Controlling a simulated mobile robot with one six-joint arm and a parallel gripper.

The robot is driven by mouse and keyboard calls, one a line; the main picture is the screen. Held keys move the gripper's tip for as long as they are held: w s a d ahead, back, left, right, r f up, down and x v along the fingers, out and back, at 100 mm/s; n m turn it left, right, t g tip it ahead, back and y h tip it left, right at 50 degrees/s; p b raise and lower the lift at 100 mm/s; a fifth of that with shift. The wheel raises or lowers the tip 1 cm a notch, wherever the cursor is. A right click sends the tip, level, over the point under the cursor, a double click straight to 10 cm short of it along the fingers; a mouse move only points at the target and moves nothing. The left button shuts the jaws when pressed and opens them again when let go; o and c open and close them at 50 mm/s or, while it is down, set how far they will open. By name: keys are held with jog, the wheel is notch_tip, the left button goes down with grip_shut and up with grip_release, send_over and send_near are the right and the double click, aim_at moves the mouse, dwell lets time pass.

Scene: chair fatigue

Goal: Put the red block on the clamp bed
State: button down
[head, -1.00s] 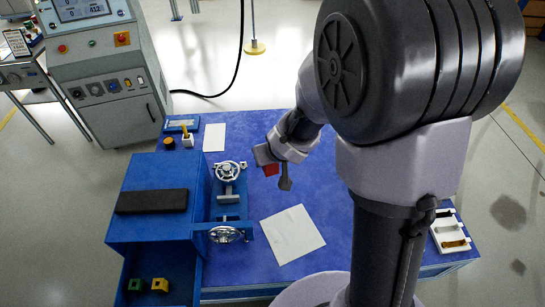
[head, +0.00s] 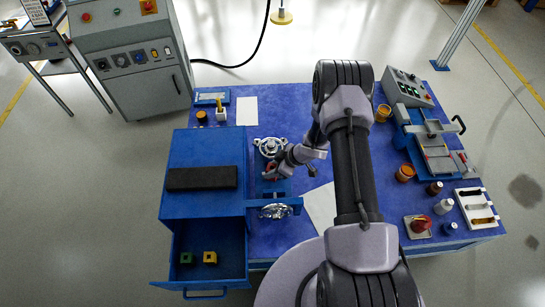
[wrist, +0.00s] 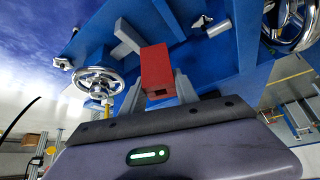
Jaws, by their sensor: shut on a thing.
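The red block (wrist: 157,72) is held between the two grey fingers of my gripper (wrist: 158,85) in the wrist view. In the head view my gripper (head: 271,172) is over the clamp bed (head: 274,187), between its two handwheels, and little of the block shows. The clamp bed is a blue fixture beside the blue cabinet; its blue surface (wrist: 205,62) also shows behind the block in the wrist view. I cannot tell whether the block touches the bed.
Handwheels stand at the clamp's far end (head: 270,147) and near end (head: 275,211). The blue cabinet (head: 205,150) carries a black pad (head: 202,178). Its open drawer (head: 222,278) holds a green block (head: 186,258) and a yellow block (head: 210,258). A second fixture (head: 437,150) stands right.

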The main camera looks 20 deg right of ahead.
jog(key=f+b, duration=0.2)
jog(key=f, duration=0.1)
jog(key=f+b, duration=0.3)
jog(key=shift+s+d+f+b, duration=0.1)
jog(key=shift+d+f+b, duration=0.1)
jog(key=shift+f+b, duration=0.15)
jog(key=shift+f, duration=0.15)
jog(key=shift+s+f+b, duration=0.4)
jog(key=shift+f+b, duration=0.4)
dwell(0.4)
jog(key=c, duration=0.8)
grip_release()
jog(key=shift+c, duration=0.2)
jog(key=shift+d+r+p, duration=0.15)
jog(key=shift+r+p, duration=0.2)
jog(key=shift+r, duration=0.05)
jog(key=p+v, duration=0.7)
jog(key=v, duration=1)
